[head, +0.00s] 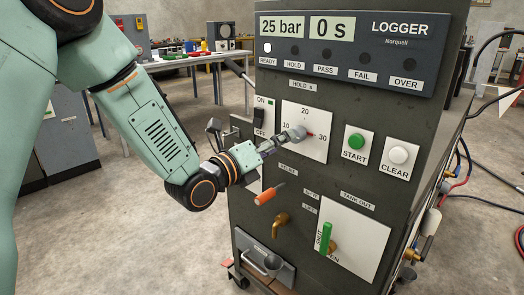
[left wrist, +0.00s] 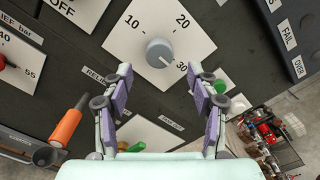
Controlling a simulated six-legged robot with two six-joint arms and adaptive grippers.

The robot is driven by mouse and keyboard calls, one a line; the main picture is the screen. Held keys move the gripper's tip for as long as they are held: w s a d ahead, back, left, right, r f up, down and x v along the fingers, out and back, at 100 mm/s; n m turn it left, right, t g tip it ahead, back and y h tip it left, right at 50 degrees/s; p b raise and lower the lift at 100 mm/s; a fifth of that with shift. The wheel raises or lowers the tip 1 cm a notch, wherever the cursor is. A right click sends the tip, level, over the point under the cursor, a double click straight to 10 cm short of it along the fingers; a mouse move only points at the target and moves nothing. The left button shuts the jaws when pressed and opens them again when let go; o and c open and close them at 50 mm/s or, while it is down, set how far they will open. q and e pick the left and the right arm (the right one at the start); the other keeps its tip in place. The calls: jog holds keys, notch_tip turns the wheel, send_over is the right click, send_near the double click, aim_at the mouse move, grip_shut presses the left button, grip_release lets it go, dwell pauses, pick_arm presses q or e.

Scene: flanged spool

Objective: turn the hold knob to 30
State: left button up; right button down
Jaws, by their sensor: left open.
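The hold knob (head: 298,133) is a grey round knob on a white dial plate (head: 304,119) marked 10, 20 and 30, under the label HOLD s. In the left wrist view the knob (left wrist: 159,53) shows a pale line running toward the 30. My left gripper (head: 281,143) is at the knob in the head view and hides part of the dial's lower left. In the left wrist view its two fingers (left wrist: 160,77) are spread apart, with the knob between and just beyond the tips. My right gripper is not in view.
The display (head: 307,27) reads 25 bar and 0 s, with the READY lamp (head: 267,47) lit. A green START button (head: 356,142) and white CLEAR button (head: 399,154) are to the right. An orange handle (head: 265,196) and green lever (head: 326,237) stick out below.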

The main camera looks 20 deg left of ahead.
pick_arm(q)
jog(key=shift+v, duration=2.45)
jog(key=s+f+n+g+y, duration=0.2)
jog(key=s+f+n+g, duration=0.2)
jog(key=f+n, duration=0.75)
jog(key=s+f+n+g+y, duration=0.25)
jog(key=s+f+n, duration=0.25)
jog(key=f+n, duration=0.65)
jog(key=s+f+n+g+y, duration=0.1)
jog(key=s+f+n+g, duration=0.3)
jog(key=s, duration=0.9)
jog(key=s+f+n+g, duration=0.4)
jog(key=s+f+g, duration=0.2)
jog(key=s+f, duration=0.5)
jog(key=s, duration=0.3)
jog(key=shift+s+d+n+y, duration=0.2)
jog(key=shift+s+n+y, duration=0.05)
jog(key=shift+n+y, duration=0.1)
